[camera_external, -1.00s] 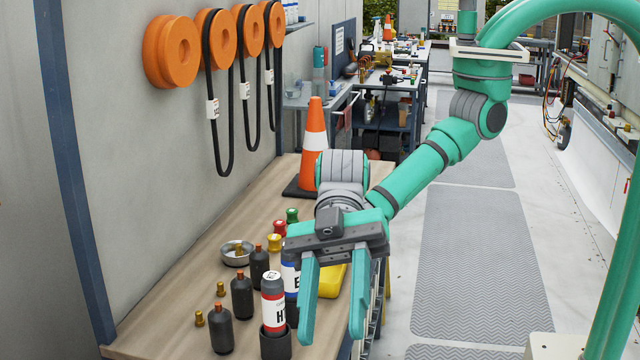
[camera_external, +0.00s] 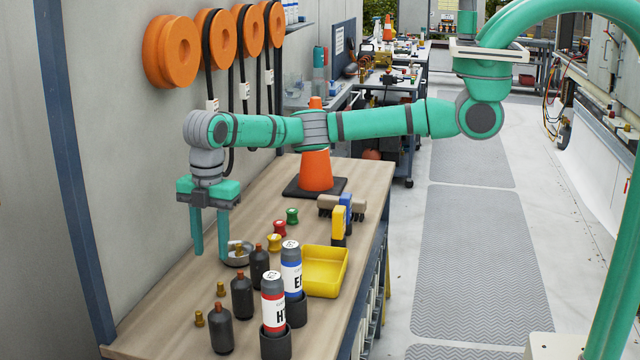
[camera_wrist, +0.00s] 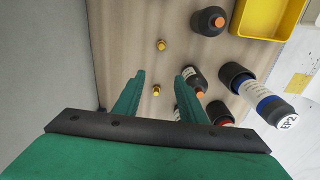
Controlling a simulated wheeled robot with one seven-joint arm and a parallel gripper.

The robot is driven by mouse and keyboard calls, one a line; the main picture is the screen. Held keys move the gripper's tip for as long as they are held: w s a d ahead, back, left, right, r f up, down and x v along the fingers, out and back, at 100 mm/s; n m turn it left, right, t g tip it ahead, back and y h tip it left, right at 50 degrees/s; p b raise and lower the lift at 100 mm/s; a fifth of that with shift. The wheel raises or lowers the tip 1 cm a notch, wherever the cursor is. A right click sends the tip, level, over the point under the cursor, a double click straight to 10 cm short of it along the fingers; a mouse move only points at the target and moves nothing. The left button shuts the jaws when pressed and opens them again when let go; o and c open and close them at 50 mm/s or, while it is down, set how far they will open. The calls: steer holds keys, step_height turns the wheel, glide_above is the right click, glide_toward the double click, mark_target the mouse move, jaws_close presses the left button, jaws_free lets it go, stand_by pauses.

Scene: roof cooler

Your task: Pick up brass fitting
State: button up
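Two small brass fittings stand on the wooden bench in the external view, the farther one (camera_external: 221,289) left of a dark bottle and the nearer one (camera_external: 199,318) closer to the front. Both also show in the wrist view, the farther fitting (camera_wrist: 161,45) above the nearer fitting (camera_wrist: 156,90). Another brass-coloured piece (camera_external: 238,250) shows in the round metal dish (camera_external: 229,260), partly behind a finger. My gripper (camera_external: 211,257) points down, open and empty, above the left side of the bench. In the wrist view my gripper (camera_wrist: 162,74) has the nearer fitting showing between its fingers.
Dark bottles (camera_external: 242,297) stand in a row just right of the fittings. Labelled cylinders (camera_external: 291,267) in black holders and a yellow tray (camera_external: 344,270) are farther right. Coloured knobs (camera_external: 280,229) and an orange cone (camera_external: 316,170) stand behind. The wall (camera_external: 130,150) borders the left.

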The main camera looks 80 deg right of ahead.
steer(key=d+f, duration=0.2)
steer(key=d, duration=0.1)
glide_above(220, 284)
steer(key=f, duration=0.4)
steer(key=shift+w+f, duration=0.15)
steer(key=shift+w, duration=0.15)
steer(key=shift+s+d+f, duration=0.1)
steer(key=shift+f, duration=1.35)
steer(key=shift+s+f, duration=0.1)
steer(key=shift+f, duration=1.35)
jaws_close()
